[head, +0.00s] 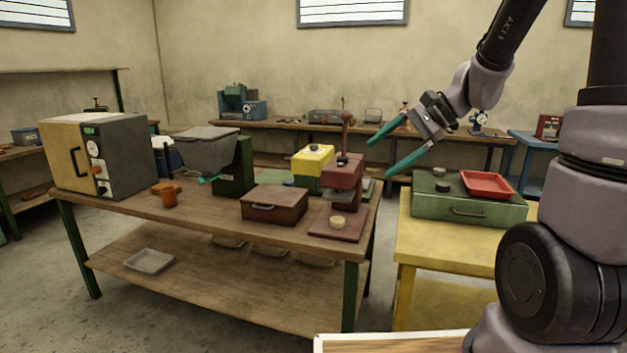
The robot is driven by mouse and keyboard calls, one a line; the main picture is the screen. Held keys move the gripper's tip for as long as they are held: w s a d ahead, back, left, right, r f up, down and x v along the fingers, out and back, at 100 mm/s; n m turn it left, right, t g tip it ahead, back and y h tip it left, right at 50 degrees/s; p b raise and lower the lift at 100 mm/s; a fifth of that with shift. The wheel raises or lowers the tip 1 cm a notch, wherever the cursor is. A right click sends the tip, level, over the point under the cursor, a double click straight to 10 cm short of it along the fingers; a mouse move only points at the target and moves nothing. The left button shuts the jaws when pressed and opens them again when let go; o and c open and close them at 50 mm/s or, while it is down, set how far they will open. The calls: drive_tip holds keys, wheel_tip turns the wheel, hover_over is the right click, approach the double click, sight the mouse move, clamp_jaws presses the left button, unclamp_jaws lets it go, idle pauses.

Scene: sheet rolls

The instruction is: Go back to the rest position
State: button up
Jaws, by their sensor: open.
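My gripper (379,159) is in the head view, right of the middle, with its two teal fingers spread wide and nothing between them. It hangs in the air, pointing left, above the gap between the wooden workbench (225,223) and the yellow table (408,243). My arm comes down to it from the upper right. In the picture its fingertips lie just right of the red press (344,185). I cannot tell how far apart they are in depth.
More benches line the back wall.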

drive_tip(key=s+d+r+n+t+h, duration=0.2)
drive_tip(key=s+d+r+n+h, duration=0.1)
drive_tip(key=s+d+r, duration=0.1)
drive_tip(key=s+d+r+n+t+h, duration=0.2)
drive_tip(key=s+d+r+n+h, duration=0.2)
drive_tip(key=s, duration=0.5)
wheel_tip(320, 180, up, 2)
drive_tip(key=shift+s+d+r+t, duration=0.1)
drive_tip(key=shift+s+d+t, duration=0.2)
drive_tip(key=shift+t, duration=0.1)
